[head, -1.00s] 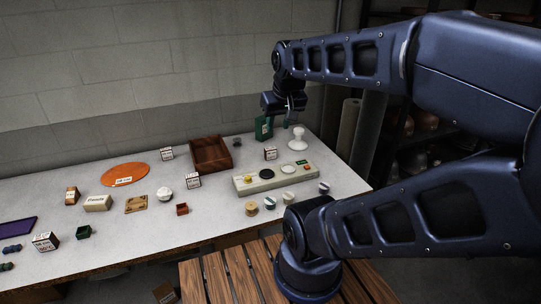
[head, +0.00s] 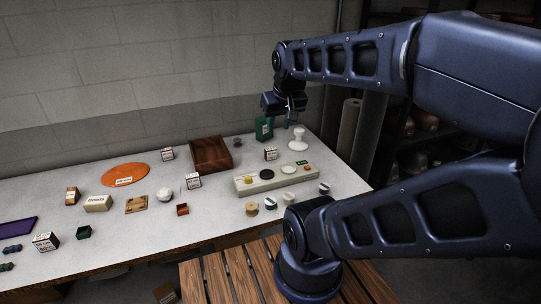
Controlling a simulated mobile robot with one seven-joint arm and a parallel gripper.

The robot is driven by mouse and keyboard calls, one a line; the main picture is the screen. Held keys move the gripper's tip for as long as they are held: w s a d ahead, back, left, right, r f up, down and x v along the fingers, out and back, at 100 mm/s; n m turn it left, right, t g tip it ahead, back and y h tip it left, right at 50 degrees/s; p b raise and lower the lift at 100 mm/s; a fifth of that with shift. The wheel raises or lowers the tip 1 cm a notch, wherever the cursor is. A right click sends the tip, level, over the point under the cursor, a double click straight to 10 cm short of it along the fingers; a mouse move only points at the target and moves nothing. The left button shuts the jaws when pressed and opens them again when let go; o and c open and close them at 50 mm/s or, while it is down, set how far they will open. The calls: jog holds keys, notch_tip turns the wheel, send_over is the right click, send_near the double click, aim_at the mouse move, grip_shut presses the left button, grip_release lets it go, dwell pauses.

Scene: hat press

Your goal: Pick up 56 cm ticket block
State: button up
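Several small ticket blocks with white printed faces and brown sides stand on the table. One is at the back (head: 167,154), one in front of the wooden tray (head: 193,181), one behind the control panel (head: 270,154), and a larger-looking one at the front left (head: 45,242). Their print is too small to read, so I cannot tell which is 56 cm. My gripper (head: 291,114) hangs above the back right of the table, by a green box (head: 264,128). It is apart from the ticket blocks. Its fingers are small and dark, and their opening is unclear.
A cream control panel (head: 242,187) with buttons lies at the right, with several small spools in front. A white knob-topped stand (head: 297,140) is at the back right. An orange disc (head: 124,175) and cream block (head: 97,203) lie left. A slatted wooden surface (head: 222,280) is below.

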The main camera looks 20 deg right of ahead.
dwell(0.4)
jog(key=o, duration=0.4)
jog(key=n+g+h, duration=0.5)
jog(key=n, duration=1.3)
send_over(270, 149)
jog(key=a, duration=0.4)
notch_tip(270, 149, down, 26)
jog(key=x, duration=0.4)
jog(key=shift+w+d+f, duration=0.2)
jog(key=shift+d+f, duration=0.1)
jog(key=shift+d, duration=0.05)
jog(key=shift+x, duration=2.75)
